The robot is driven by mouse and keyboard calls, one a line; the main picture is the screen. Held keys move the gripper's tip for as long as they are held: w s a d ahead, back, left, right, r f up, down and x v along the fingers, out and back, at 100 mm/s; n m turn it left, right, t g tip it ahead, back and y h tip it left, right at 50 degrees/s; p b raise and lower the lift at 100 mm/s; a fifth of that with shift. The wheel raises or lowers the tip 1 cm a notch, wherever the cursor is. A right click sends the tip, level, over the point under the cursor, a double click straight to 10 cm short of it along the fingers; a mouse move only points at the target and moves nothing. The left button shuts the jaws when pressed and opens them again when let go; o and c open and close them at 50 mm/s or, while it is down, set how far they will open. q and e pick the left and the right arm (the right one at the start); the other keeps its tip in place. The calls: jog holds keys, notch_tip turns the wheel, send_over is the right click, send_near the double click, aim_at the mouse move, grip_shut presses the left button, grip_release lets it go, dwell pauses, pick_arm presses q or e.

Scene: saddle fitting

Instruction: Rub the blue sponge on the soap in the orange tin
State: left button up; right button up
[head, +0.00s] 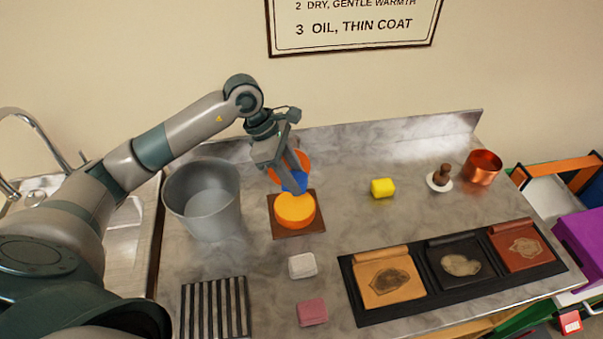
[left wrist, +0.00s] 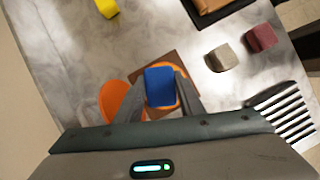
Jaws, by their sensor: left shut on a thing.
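The blue sponge (head: 293,184) is held between the fingers of my left gripper (head: 297,178), and it also shows in the left wrist view (left wrist: 160,87). The orange tin (head: 296,224) stands on a brown square mat (head: 283,232), with the yellow-orange soap (head: 295,206) filling its top. The sponge is over the tin's far edge in the head view; I cannot tell whether it touches the soap. In the left wrist view the sponge hides most of the tin (left wrist: 180,70). An orange disc (head: 304,160), perhaps the lid, is behind the gripper. My right gripper is not in view.
A grey bucket (head: 203,205) stands left of the tin. A yellow sponge (head: 382,188), white block (head: 302,265) and pink block (head: 312,312) lie around it. A slatted rack (head: 215,308) is front left, a black tray (head: 352,286) with leather pieces front right, a copper pot (head: 482,168) far right.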

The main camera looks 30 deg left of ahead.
aim_at(301, 206)
pick_arm(q)
jog(key=shift+s+r, duration=0.1)
jog(key=shift+s, duration=0.1)
jog(key=shift+w+f, duration=0.1)
jog(key=shift+f, duration=0.15)
jog(key=shift+f+b, duration=0.95)
jog(key=shift+f, duration=1.85)
jog(key=shift+f+b, duration=0.5)
jog(key=shift+f+b, duration=0.1)
jog(key=shift+b, duration=0.35)
dwell(1.8)
jog(key=shift+r+p, duration=1.3)
jog(key=shift+r, duration=2.3)
